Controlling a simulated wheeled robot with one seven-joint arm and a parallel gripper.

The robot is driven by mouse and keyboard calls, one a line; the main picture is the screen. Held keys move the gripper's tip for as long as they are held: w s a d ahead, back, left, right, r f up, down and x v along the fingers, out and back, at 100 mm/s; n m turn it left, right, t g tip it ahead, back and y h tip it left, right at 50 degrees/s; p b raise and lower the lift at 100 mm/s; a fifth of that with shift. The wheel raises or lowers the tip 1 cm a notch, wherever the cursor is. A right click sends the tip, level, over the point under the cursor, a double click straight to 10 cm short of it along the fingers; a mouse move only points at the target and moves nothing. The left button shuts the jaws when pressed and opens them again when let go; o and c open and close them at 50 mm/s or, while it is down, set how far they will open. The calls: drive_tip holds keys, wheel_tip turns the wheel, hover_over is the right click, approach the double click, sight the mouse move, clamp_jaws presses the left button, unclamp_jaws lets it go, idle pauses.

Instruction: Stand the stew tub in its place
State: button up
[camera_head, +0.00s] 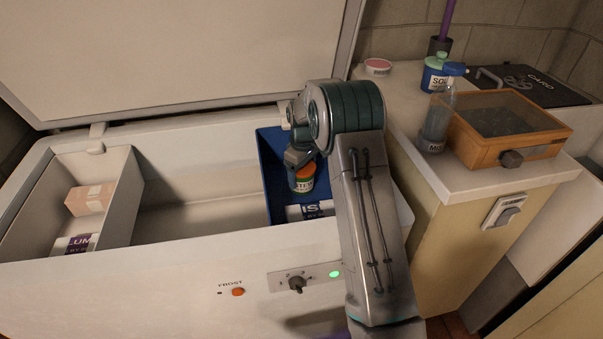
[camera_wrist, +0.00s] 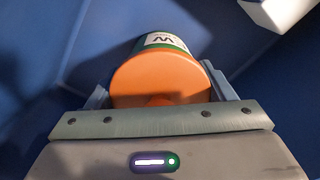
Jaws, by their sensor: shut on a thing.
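The stew tub (camera_head: 304,180) has an orange lid and a white and green label, partly readable. My gripper (camera_head: 302,165) is shut on it, inside the blue bin (camera_head: 270,165) at the right end of the open chest freezer. In the wrist view the tub (camera_wrist: 160,78) sits between the two fingers (camera_wrist: 160,92), lid toward the camera, with blue bin walls around it. I cannot tell whether its base touches the bin floor. My arm hides the bin's right part.
A white and navy box (camera_head: 309,211) lies in the bin near the tub. The freezer's left compartment holds a pink box (camera_head: 90,200) and a plum box (camera_head: 75,244); its middle is empty. The counter (camera_head: 455,178) at right holds a bottle (camera_head: 438,122) and a wooden case (camera_head: 505,125).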

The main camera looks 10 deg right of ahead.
drive_tip(key=shift+f, duration=0.15)
drive_tip(key=o, duration=1.1)
